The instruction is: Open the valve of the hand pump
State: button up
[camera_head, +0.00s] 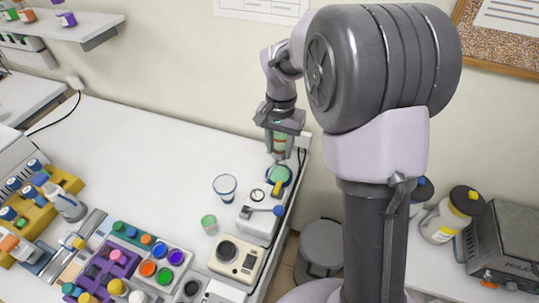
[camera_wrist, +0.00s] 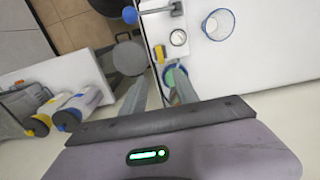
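The hand pump (camera_head: 256,226) stands at the right edge of the white bench, with a blue-knobbed lever (camera_head: 279,210) and a round gauge (camera_head: 257,195). A small yellow part (camera_head: 277,188), perhaps its valve, sits by a green-blue round part (camera_head: 284,174). In the wrist view, the lever knob (camera_wrist: 130,15), gauge (camera_wrist: 178,37), yellow part (camera_wrist: 160,53) and green-blue part (camera_wrist: 170,76) show beyond my fingers. My gripper (camera_head: 279,150) is above the pump's far end, fingers apart. A green and red patch shows between them in the head view; the wrist view shows no held object.
A clear beaker (camera_head: 225,184) and a green cup (camera_head: 209,222) stand left of the pump. A cream instrument (camera_head: 236,258) is in front. A grey bin (camera_head: 321,243) stands on the floor at right. Much of the bench's middle is clear.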

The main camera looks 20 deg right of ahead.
aim_at(278, 187)
notch_tip(278, 187, down, 17)
jog(key=b, duration=0.4)
jog(key=shift+r, duration=0.2)
grip_shut()
